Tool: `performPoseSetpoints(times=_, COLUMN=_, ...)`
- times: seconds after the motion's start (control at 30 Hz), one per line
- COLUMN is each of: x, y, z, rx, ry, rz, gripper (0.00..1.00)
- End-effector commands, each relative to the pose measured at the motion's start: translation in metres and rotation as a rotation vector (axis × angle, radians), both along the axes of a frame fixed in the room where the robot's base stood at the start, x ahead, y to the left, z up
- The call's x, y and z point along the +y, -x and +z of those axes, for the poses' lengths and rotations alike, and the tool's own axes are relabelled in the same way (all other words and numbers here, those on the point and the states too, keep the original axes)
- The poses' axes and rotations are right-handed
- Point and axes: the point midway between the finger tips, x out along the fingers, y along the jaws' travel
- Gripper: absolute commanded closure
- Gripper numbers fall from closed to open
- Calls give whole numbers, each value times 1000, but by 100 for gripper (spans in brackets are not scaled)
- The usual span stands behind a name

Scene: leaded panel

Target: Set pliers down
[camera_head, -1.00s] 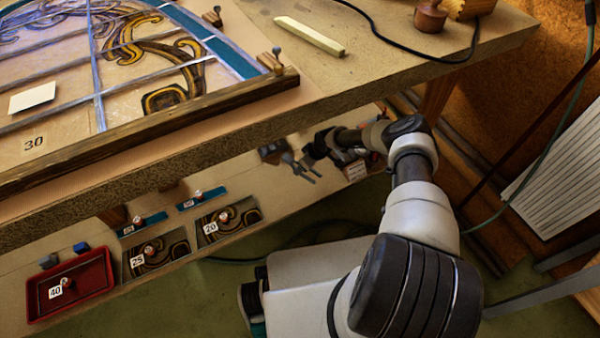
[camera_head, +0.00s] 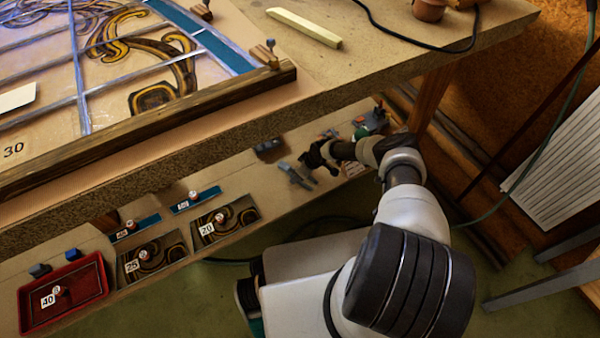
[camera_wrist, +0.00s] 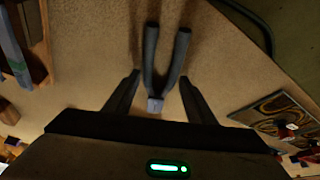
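The pliers (camera_head: 294,175) lie on the low shelf under the bench, their grey handles spread in a V. In the wrist view the pliers (camera_wrist: 150,58) rest on the tan surface, handles pointing away from my gripper, the lighter head nearest it. My gripper (camera_wrist: 160,79) is open. Its two fingers stand apart on either side of the pliers' head, with a visible gap on each side. In the head view my gripper (camera_head: 312,158) is low, right beside the pliers.
Numbered glass pieces (camera_head: 225,224) and a red tray (camera_head: 105,283) lie left on the shelf (camera_head: 250,190). A dark block (camera_head: 270,146) is behind the pliers, and several small items (camera_head: 372,120) are to the right. The bench edge (camera_head: 200,145) overhangs the shelf.

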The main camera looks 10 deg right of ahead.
Motion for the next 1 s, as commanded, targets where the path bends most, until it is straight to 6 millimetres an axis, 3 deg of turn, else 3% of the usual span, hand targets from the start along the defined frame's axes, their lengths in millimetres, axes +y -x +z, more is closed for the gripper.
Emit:
performPoseSetpoints(times=0.43, x=-1, y=-1, z=6, rx=-1, ry=0, rz=0, gripper=38)
performPoseSetpoints(times=1.0, x=-25, y=29, z=101, rx=1, ry=1, rz=1, gripper=38)
